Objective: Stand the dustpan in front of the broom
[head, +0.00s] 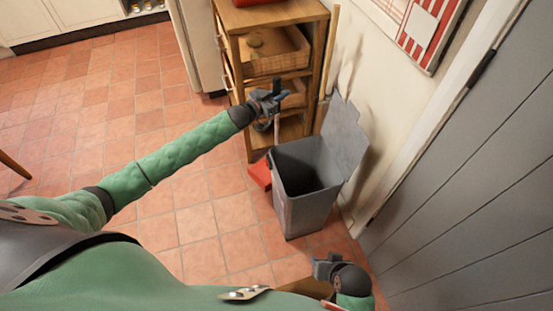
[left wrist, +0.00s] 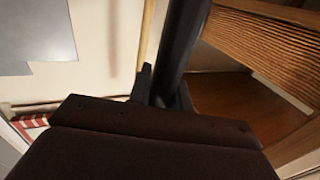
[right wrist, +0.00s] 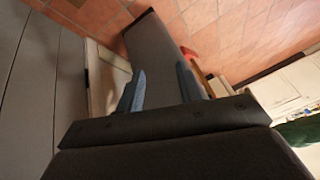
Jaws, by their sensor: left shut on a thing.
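The red dustpan (head: 260,173) is low at the left side of the grey bin, its pan partly hidden by the bin. It also shows as a small red patch in the right wrist view (right wrist: 190,54). My left gripper (head: 270,104) is shut on the dustpan's upright handle, whose dark upper part rises between the fingers in the left wrist view (left wrist: 183,45). A pale wooden pole (head: 333,48), apparently the broom's handle, stands against the wall behind the bin; its lower end is hidden. My right gripper (right wrist: 160,90) is open and empty, in front of the bin.
The grey bin (head: 290,212) stands with its lid (head: 344,135) up. A wooden shelf unit (head: 262,20) with a woven tray (head: 276,62) is just behind my left gripper. A grey door (head: 470,190) closes off the right. Tiled floor (head: 110,120) is clear at left.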

